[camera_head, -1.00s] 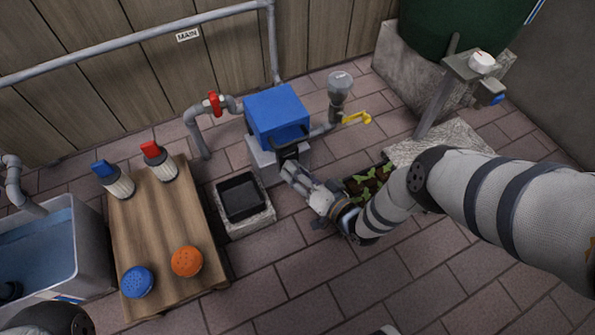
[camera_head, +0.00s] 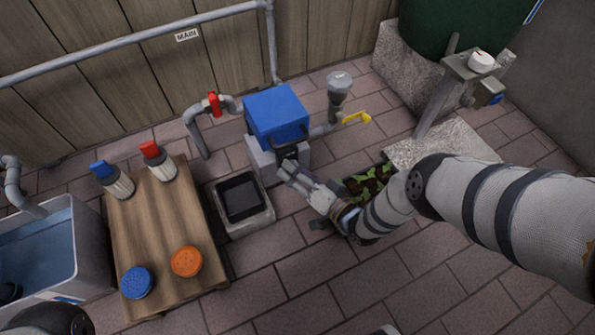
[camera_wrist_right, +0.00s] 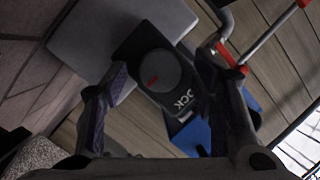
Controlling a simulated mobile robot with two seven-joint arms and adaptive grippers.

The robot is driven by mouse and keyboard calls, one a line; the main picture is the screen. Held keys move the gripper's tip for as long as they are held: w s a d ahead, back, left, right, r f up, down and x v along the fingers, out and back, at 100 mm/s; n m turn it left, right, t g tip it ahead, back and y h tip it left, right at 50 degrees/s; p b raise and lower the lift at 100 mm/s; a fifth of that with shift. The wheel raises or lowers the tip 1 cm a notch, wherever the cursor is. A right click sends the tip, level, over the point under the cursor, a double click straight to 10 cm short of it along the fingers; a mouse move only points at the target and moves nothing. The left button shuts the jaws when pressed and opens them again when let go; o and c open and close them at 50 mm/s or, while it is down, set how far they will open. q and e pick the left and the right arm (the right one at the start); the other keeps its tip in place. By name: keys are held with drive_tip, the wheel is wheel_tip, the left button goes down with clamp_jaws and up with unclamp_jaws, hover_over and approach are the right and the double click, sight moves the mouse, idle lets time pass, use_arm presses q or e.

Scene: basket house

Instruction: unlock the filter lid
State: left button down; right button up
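The blue filter housing (camera_head: 276,116) stands on a grey block by the wall. A dark lock plate with a round black knob (camera_wrist_right: 158,72) is on its front, with a red mark on the knob and letters reading "OCK" on the plate. My right gripper (camera_head: 288,168) is at the front of the housing, close to this plate. In the right wrist view its two fingers (camera_wrist_right: 162,82) are apart, one on each side of the knob. I cannot tell whether they touch it. My left gripper is not in view; only a piece of my left arm shows.
A black tray (camera_head: 262,219) in a grey block sits left of my right gripper. A wooden pallet (camera_head: 160,232) holds two filter cartridges and two round caps. A planter (camera_head: 369,183) is close beside my right wrist. A yellow-handled tap (camera_head: 356,118) is behind it.

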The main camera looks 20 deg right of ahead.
drive_tip(key=v, duration=1.2)
